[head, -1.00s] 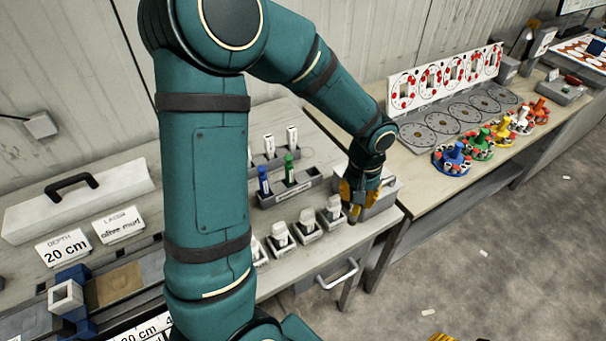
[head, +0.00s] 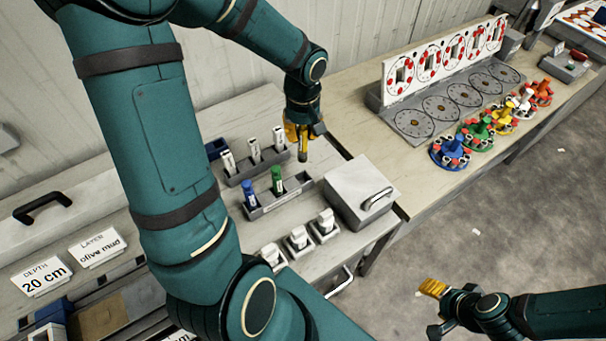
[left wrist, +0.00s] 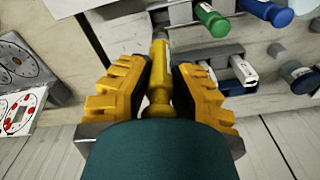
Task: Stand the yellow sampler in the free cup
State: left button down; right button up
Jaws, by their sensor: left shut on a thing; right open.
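My left gripper (head: 303,134) is shut on the yellow sampler (left wrist: 158,75), which hangs down from its jaws. The front grey rack (head: 265,211) holds a blue sampler (head: 249,193) at left and a green sampler (head: 277,177) in the middle. The free cup (head: 301,181) at its right end looks empty. In the left wrist view the green sampler (left wrist: 210,20) is right of the yellow one. My right gripper (head: 434,308) is open and empty, over the floor.
A grey box with a handle (head: 358,190) stands right of the front rack. White items in holders (head: 298,238) line the bench front. Coloured carousels (head: 453,152) stand on the right-hand table.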

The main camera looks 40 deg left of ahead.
pick_arm(q)
notch_tip(320, 180, down, 12)
jog(key=b, duration=0.1)
pick_arm(e)
notch_tip(320, 180, down, 2)
jog(key=shift+a+f, duration=0.1)
jog(key=shift+f, duration=0.15)
pick_arm(q)
jog(key=shift+b, duration=0.3)
jog(key=shift+f, duration=0.15)
jog(key=c, duration=1)
grip_release()
jog(key=shift+o, duration=0.2)
pick_arm(e)
jog(key=shift+f, duration=0.2)
pick_arm(q)
jog(key=r+p, duration=0.1)
jog(key=r, duration=1.1)
jog(key=shift+s+d+r+p, duration=0.15)
jog(key=shift+d+r+p, duration=0.05)
jog(key=shift+p, duration=0.15)
pick_arm(e)
notch_tip(320, 180, up, 2)
jog(key=shift+r, duration=0.15)
pick_arm(q)
jog(key=shift+f, duration=0.1)
